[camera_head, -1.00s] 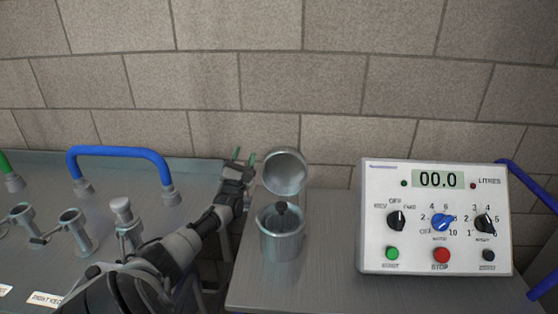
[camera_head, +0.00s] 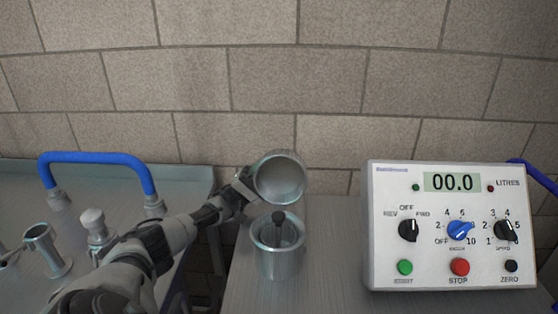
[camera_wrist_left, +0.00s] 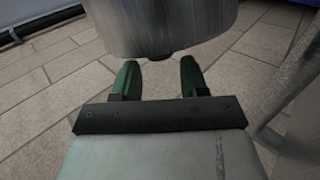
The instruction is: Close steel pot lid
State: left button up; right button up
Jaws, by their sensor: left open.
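The steel pot (camera_head: 278,262) stands upright on the metal table, with a dark knob-tipped part (camera_head: 279,217) showing in its mouth. Its steel lid (camera_head: 280,178) is swung up and open above the pot's back, its round hollow inside facing me. My left gripper reaches the lid's left edge from the left; its fingertips are hidden behind the lid in the head view. In the left wrist view the gripper (camera_wrist_left: 159,70) has its green fingers spread with nothing between them, just below a rounded steel body (camera_wrist_left: 165,25), apparently the lid. My right gripper is not in view.
A white control box (camera_head: 455,225) with dials and buttons stands right of the pot. On the left, another metal table carries a blue handle (camera_head: 95,157) and metal fittings (camera_head: 95,225). A gap separates the tables. A block wall (camera_head: 300,80) is behind.

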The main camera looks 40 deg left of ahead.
aim_at(280, 163)
pick_arm(q)
jog(key=p+x, duration=0.1)
jog(key=x, duration=0.3)
jog(key=shift+w+r, duration=0.1)
grip_shut()
